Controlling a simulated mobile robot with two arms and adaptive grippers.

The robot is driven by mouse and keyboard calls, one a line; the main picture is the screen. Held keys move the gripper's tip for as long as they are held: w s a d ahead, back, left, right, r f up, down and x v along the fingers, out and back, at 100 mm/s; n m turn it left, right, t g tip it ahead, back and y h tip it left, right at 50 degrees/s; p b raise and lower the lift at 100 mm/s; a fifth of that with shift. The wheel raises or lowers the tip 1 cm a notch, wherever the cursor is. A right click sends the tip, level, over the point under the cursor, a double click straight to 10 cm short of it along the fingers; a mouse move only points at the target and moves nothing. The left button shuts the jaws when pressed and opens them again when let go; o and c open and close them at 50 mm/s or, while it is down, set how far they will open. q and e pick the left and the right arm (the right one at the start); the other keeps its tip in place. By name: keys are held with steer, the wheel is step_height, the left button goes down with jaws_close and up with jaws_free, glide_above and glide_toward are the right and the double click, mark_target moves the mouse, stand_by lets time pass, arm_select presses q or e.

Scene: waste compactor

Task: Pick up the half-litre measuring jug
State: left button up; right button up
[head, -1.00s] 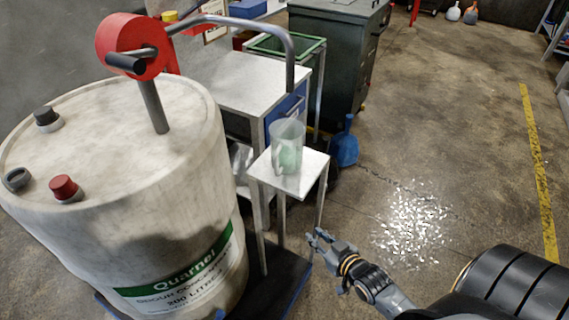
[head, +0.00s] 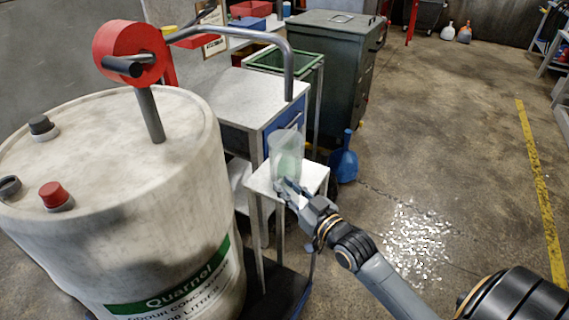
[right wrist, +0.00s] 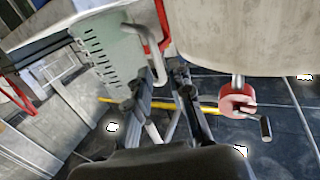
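The measuring jug (head: 286,150) is a translucent, pale greenish vessel standing upright on a small white-topped stand (head: 318,177). In the right wrist view the jug (right wrist: 108,52) shows dark graduation marks and a pale handle (right wrist: 159,62). My right gripper (head: 285,187) is at the near side of the jug, low by its handle. In the right wrist view its two fingers (right wrist: 160,82) are spread apart, with the lower end of the handle close to or between the tips. Contact cannot be told. My left gripper is not in view.
A large whitish drum (head: 110,170) with a red-topped pump (head: 132,52) stands left of the stand. Its curved grey spout (head: 289,65) hangs above and behind the jug. A grey-topped table (head: 250,95) and blue dustpan (head: 344,163) are behind. Floor to the right is open.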

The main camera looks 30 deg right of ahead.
mark_target(276, 174)
steer(key=w, duration=0.4)
steer(key=shift+w+a+r+p, duration=0.15)
steer(key=shift+w+r+p, duration=0.2)
steer(key=shift+w, duration=0.45)
steer(key=shift+s, duration=0.1)
jaws_close()
